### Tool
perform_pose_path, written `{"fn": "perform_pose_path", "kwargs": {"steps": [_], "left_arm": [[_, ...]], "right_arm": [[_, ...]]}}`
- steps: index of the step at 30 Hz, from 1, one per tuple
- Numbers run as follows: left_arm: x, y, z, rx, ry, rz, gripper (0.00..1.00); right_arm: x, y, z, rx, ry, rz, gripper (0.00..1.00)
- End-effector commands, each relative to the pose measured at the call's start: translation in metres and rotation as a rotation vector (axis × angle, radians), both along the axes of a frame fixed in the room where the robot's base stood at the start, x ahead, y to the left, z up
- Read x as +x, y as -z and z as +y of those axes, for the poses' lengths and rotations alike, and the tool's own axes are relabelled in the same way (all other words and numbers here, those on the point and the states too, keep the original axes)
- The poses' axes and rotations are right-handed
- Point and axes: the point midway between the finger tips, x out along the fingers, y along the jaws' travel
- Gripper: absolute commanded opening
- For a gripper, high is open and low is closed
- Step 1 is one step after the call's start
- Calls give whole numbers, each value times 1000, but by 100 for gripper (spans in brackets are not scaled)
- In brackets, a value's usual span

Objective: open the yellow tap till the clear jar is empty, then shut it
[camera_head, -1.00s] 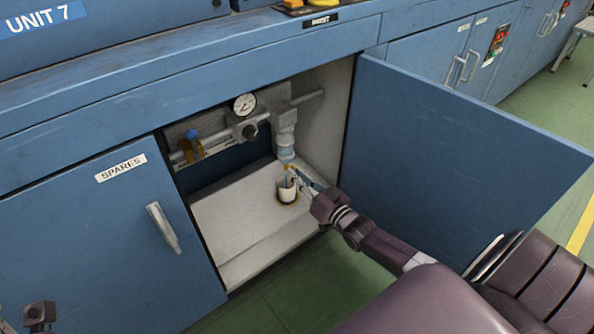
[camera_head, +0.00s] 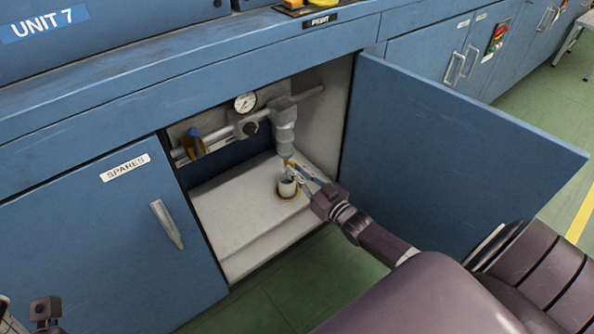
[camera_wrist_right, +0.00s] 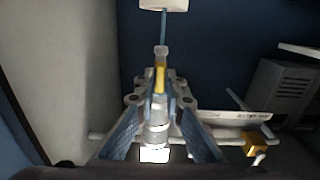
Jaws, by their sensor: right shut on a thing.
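The clear jar (camera_head: 285,138) hangs under the pipework in the open cabinet and also shows in the right wrist view (camera_wrist_right: 156,136). The yellow tap (camera_wrist_right: 160,79) is at its lower end. My right gripper (camera_wrist_right: 161,88) is shut on the yellow tap, with a finger on each side, and partly hides it in the head view. A white cup (camera_head: 287,189) stands on the cabinet floor below. In the right wrist view a thin blue-green line (camera_wrist_right: 163,28) runs from the outlet to the cup, like a liquid stream. Part of my left gripper (camera_head: 45,310) shows at the lower left, fingers unclear.
The open blue door (camera_head: 450,160) stands right of my right arm. The SPARES door (camera_head: 100,235) is closed. The cabinet floor left of the cup is clear.

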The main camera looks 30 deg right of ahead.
Motion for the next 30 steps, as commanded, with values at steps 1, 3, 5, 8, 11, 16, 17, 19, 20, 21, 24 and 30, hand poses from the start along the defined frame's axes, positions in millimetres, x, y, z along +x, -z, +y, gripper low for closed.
{"fn": "perform_pose_path", "kwargs": {"steps": [1,3,5,8,11,16,17,19,20,21,24,30], "left_arm": [[0,0,0,0,0,0,40],[0,0,0,0,0,0,40],[0,0,0,0,0,0,40],[0,0,0,0,0,0,40],[0,0,0,0,0,0,40],[-1,-2,1,-2,-2,-5,40],[-1,-2,1,-3,-3,-7,40],[-1,-2,1,-2,-2,-6,40],[-1,-2,1,-2,-2,-6,40],[0,-1,1,-2,-2,-5,40],[0,-1,1,-2,-2,-4,40],[0,-1,0,0,-1,-2,40]], "right_arm": [[0,1,0,-3,-1,1,0],[0,1,0,-3,-1,1,0],[0,1,0,-2,-1,1,15],[0,0,0,-2,-1,1,26],[0,0,0,-1,-1,1,27],[0,0,0,-1,0,1,27],[-1,0,0,0,0,1,27],[-4,1,0,0,0,2,27],[-6,1,-1,0,0,2,27],[-11,1,-1,0,-1,3,27],[-25,1,-2,0,-1,3,27],[-64,2,-5,0,-1,5,27]]}}
